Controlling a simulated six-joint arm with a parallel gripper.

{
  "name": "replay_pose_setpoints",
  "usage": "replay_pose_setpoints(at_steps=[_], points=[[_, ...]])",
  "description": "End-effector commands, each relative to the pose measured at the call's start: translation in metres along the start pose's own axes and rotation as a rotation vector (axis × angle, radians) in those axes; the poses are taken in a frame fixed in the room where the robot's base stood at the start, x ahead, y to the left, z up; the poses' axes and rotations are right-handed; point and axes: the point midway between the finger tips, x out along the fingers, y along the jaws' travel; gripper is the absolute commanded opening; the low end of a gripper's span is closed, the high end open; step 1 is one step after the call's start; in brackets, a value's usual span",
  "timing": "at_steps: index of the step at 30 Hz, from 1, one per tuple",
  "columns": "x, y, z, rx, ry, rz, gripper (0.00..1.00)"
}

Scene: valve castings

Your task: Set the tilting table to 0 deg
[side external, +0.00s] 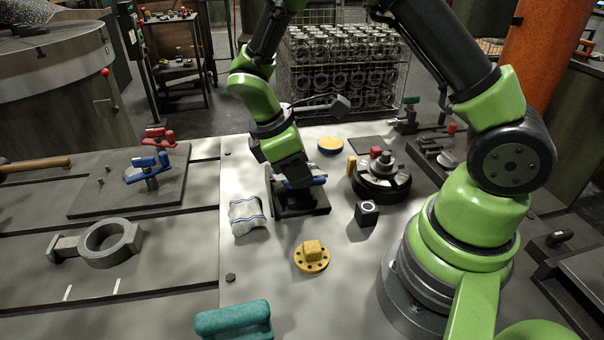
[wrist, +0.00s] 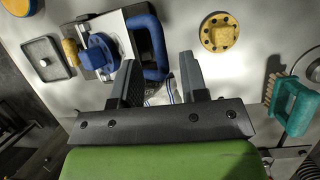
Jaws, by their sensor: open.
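What looks like the tilting table, a dark base (side external: 318,207) with blue parts, sits below my gripper (side external: 297,183) in the side view, partly hidden by it. In the wrist view it shows a pale plate (wrist: 122,38), a round blue knob (wrist: 100,54), and a thick blue U-shaped handle (wrist: 157,36). My gripper (wrist: 158,64) is open, its fingers apart on either side of the handle's near end. I cannot tell whether they touch it. No angle scale is readable, so the tilt angle cannot be told.
A striped cloth (side external: 246,215) and a yellow flange (side external: 312,259) lie nearby. A dark cube (side external: 367,213) and a round black fixture (side external: 381,183) stand to the right. A teal-handled brush (wrist: 293,106) lies off to the right in the wrist view. Bare bench surrounds the flange.

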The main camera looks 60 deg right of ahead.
Motion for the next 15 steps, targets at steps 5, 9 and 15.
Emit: replay_pose_setpoints(at_steps=[5,9,15], points=[[0.018,0.0,0.0,0.0,-0.002,-0.001,0.4],[0.022,0.0,0.0,0.001,0.001,0.0,0.4],[0.022,0.0,0.0,0.001,0.001,0.001,0.38]])
